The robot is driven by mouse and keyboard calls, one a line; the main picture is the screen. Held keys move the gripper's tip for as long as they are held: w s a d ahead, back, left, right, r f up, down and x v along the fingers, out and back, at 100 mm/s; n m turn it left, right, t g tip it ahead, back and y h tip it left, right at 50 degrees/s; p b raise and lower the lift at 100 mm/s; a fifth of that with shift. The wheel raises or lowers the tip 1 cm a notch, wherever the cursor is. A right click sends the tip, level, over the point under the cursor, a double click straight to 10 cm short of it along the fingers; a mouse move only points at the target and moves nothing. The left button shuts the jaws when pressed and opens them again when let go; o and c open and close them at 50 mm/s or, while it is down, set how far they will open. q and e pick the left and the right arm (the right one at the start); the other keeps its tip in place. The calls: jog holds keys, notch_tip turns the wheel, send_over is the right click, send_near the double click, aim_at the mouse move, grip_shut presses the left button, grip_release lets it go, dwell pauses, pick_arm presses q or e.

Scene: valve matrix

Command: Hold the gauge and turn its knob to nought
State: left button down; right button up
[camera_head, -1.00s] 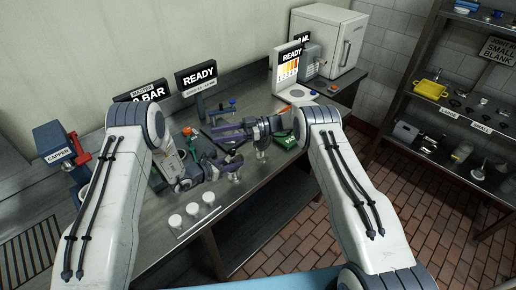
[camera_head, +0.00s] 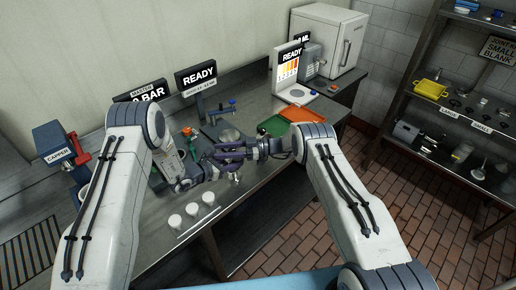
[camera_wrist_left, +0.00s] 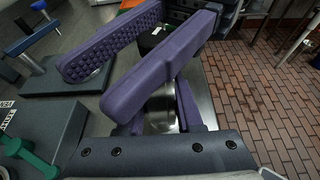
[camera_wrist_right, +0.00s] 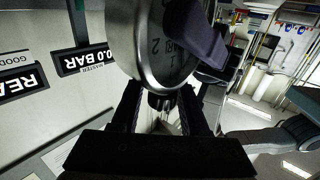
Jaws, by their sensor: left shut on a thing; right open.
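The gauge (camera_wrist_right: 145,40) is a round metal body with a pale marked dial, large in the right wrist view. A purple finger of my left gripper (camera_head: 215,168) lies against it. In the left wrist view the silvery gauge body (camera_wrist_left: 162,110) is partly hidden between that gripper's fingers. My right gripper (camera_wrist_right: 160,95) is open, its two fingers just below the dial. A small dark knob (camera_wrist_right: 161,101) shows between them, with no clear contact. In the left wrist view the right gripper's long purple fingers cross above the gauge. The dial's reading is not clear.
Three white-topped jars (camera_head: 191,209) stand at the bench's front edge. A green tray (camera_head: 273,126) and an orange tray (camera_head: 303,114) lie behind my right gripper. A "0.0 BAR" master display (camera_wrist_right: 85,60) and a READY sign (camera_head: 197,76) stand at the back.

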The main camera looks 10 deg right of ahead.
jog(key=d, duration=1.2)
jog(key=shift+w+f, duration=0.15)
jog(key=shift+f, duration=0.15)
dwell(0.7)
jog(key=shift+n+g, duration=0.3)
jog(key=shift+g, duration=0.2)
